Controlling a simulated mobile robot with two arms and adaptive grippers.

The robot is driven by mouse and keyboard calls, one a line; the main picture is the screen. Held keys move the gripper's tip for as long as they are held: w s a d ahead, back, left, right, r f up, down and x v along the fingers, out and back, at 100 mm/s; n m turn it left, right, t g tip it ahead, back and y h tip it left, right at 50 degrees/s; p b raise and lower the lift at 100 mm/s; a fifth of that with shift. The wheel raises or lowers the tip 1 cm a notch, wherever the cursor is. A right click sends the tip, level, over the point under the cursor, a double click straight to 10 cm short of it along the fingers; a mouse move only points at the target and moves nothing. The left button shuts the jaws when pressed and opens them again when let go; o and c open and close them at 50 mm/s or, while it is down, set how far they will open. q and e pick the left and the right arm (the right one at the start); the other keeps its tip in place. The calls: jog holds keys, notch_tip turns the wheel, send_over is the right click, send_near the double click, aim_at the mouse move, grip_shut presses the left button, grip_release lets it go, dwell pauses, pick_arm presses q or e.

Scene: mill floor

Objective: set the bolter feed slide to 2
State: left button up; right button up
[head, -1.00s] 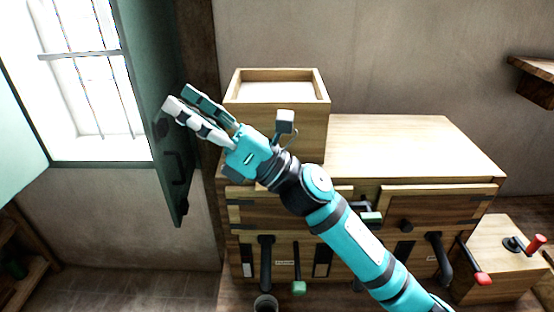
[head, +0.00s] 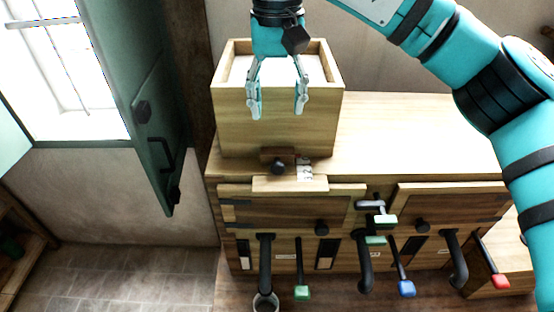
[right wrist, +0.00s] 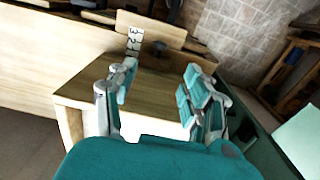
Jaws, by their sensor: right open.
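The feed slide is a small wooden plate with a dark round knob (head: 279,167) at the foot of the front of the wooden hopper box (head: 235,125). A white number scale (head: 304,168) is just right of the knob; its setting is too small to read surely. My right gripper (head: 277,112) is open and empty, fingers pointing down in front of the box, above the knob and apart from it. In the right wrist view the knob (right wrist: 160,47) and scale (right wrist: 135,40) lie beyond the open fingers. My left gripper is out of view.
The hopper box stands on a wooden cabinet (head: 420,130) with dark spouts and coloured-handled levers, green (head: 302,292), blue (head: 407,288) and red (head: 500,281), on its front. A green shutter (head: 150,110) stands open at left. The cabinet top right of the box is clear.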

jog(key=b, duration=0.1)
send_over(278, 163)
notch_tip(278, 163, down, 7)
jog(key=shift+r, duration=0.2)
notch_tip(278, 163, down, 6)
jog(key=b, duration=0.5)
jog(key=shift+f, duration=0.2)
jog(key=shift+f+b, duration=0.45)
jog(key=shift+f, duration=0.3)
jog(key=shift+c, duration=0.8)
grip_shut()
